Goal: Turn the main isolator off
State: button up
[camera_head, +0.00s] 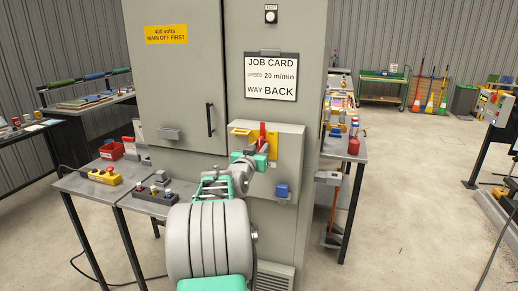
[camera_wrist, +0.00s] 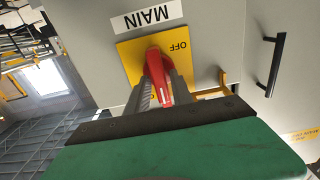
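The main isolator is a red handle (camera_wrist: 158,78) on a yellow plate (camera_wrist: 128,52), under a MAIN label in the wrist view, where the lettering is upside down. In the head view the red handle (camera_head: 262,134) stands upright on the grey switch box (camera_head: 290,150). My gripper (camera_wrist: 165,92) has a grey finger on each side of the handle, close against it, and appears shut on it. In the head view my gripper (camera_head: 256,150) is at the box, just below the handle's tip.
A blue padlock-like item (camera_head: 282,190) hangs low on the box. A yellow bracket (camera_head: 239,131) sits at its upper left. A black door handle (camera_head: 210,119) is on the cabinet (camera_head: 180,80). Benches flank the cabinet; open floor (camera_head: 410,190) lies to the right.

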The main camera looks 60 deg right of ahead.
grip_shut()
jog(key=shift+f+n+b, duration=0.1)
jog(key=shift+n+b, duration=0.3)
jog(key=n+b, duration=0.2)
jog(key=n, duration=0.1)
jog(key=shift+w+f+n+b, duration=0.1)
jog(key=shift+w+n+b, duration=0.05)
jog(key=shift+n+b, duration=0.15)
jog(key=n+b, duration=0.1)
jog(key=n, duration=0.2)
jog(key=shift+w+n, duration=0.15)
jog(key=shift+n, duration=0.15)
jog(key=shift+w+f+n+b, duration=0.15)
jog(key=shift+n+b, duration=0.1)
jog(key=shift+n, duration=2.25)
jog(key=shift+s+f+n+b, duration=0.1)
jog(key=shift+n+b, duration=0.1)
jog(key=shift+n, duration=2.3)
